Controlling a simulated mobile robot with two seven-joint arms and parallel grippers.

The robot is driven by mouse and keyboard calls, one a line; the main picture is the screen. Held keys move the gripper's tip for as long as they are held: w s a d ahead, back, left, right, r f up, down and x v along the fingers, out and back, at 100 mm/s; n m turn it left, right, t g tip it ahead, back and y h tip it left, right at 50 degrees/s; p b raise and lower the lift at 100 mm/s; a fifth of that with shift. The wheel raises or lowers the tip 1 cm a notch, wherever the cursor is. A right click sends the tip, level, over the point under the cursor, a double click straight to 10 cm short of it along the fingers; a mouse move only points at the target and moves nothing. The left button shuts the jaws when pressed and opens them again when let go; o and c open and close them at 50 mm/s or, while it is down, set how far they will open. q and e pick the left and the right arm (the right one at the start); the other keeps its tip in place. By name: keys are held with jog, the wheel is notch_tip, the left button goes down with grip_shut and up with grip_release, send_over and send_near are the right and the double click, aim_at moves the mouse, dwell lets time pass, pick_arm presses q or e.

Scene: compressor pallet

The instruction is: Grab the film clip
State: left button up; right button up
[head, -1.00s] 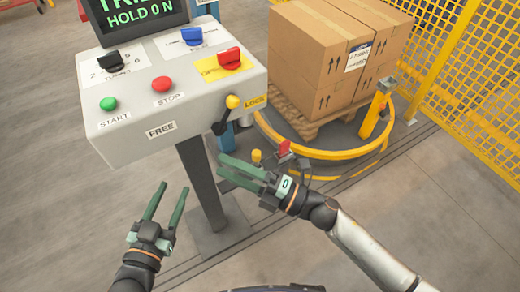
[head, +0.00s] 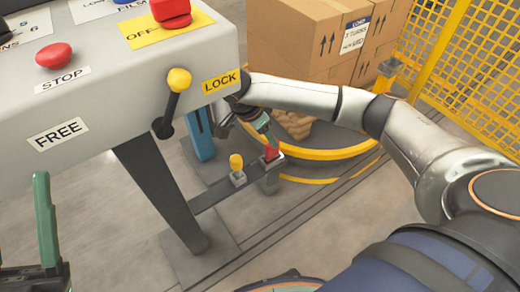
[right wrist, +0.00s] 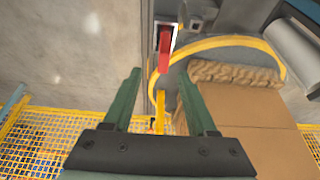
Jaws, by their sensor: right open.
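The film clip appears to be the small red piece (head: 272,153) on a grey post beside the turntable in the head view. It also shows as a red bar (right wrist: 164,52) in the right wrist view. My right gripper (head: 266,130) is just above it, partly hidden behind its own arm in the head view. In the right wrist view, its two green fingers (right wrist: 161,75) are apart and empty, and the red bar appears between and beyond their tips. My left gripper (head: 22,225) is at the lower left edge, partly cut off, with its fingers apart.
The control box (head: 110,95), with its yellow-knobbed lever (head: 178,82), stands close left of my right arm. A yellow-topped knob (head: 236,162) is beside the red piece. Boxes (head: 290,40) stand on the yellow-rimmed turntable (head: 330,153). A yellow mesh fence (head: 465,60) is behind.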

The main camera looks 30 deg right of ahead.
aim_at(272, 153)
jog(key=shift+d+f, duration=0.3)
jog(key=shift+d, duration=0.05)
jog(key=shift+b+x, duration=0.35)
jog(key=shift+x, duration=0.45)
jog(key=b+x, duration=0.1)
jog(key=x, duration=0.1)
jog(key=b+x, duration=0.1)
jog(key=x, duration=0.2)
jog(key=shift+w+a, duration=0.25)
jog(key=shift+c, duration=0.4)
grip_shut()
